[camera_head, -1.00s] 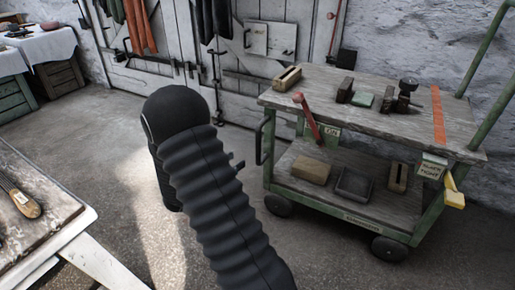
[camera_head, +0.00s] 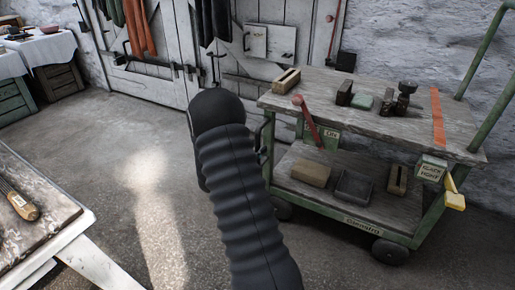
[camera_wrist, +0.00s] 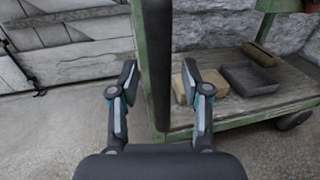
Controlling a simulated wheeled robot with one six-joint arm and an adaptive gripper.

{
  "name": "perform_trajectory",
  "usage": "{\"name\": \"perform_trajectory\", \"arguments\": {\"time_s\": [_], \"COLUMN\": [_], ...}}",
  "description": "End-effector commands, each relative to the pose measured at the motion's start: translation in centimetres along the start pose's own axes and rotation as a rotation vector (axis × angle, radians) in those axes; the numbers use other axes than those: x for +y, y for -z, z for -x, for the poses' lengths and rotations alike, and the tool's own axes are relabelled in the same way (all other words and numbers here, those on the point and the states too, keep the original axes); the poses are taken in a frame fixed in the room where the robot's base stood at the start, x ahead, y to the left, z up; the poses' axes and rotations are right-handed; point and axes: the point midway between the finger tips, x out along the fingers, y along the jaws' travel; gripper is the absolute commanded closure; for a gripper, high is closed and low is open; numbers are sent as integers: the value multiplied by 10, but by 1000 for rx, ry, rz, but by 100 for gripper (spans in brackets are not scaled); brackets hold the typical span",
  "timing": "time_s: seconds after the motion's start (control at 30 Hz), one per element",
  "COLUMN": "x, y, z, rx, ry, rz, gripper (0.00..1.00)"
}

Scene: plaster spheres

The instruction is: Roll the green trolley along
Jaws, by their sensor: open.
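The green trolley (camera_head: 345,215) stands at the right in the head view, with a wooden top, a lower shelf and dark wheels. Its dark upright handle bar (camera_head: 258,138) at the left end is partly hidden by my arm. In the wrist view the dark bar (camera_wrist: 158,70) runs upright between my fingers, in front of the green post (camera_wrist: 138,50). My gripper (camera_wrist: 160,85) is open, one finger on each side of the bar, with gaps visible on both sides. The head view hides my fingers behind my arm.
The trolley carries a red lever (camera_head: 308,120), several small blocks and a yellow-handled item (camera_head: 454,198). A worktable (camera_head: 50,215) stands at the left front, and a cloth-covered table (camera_head: 45,45) at the back left. The concrete floor (camera_head: 130,150) between is clear.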

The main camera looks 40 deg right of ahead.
Motion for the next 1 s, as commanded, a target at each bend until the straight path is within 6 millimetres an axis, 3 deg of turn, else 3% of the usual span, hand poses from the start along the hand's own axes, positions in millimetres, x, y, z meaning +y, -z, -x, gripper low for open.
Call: {"name": "perform_trajectory", "arguments": {"time_s": [0.43,0.63,1.0], "x": [0,0,-3], "y": [0,0,0], "z": [-10,-10,-12], "rx": [0,0,0], "ry": [0,1,3], "rz": [0,0,0], "gripper": [52,100,100]}}
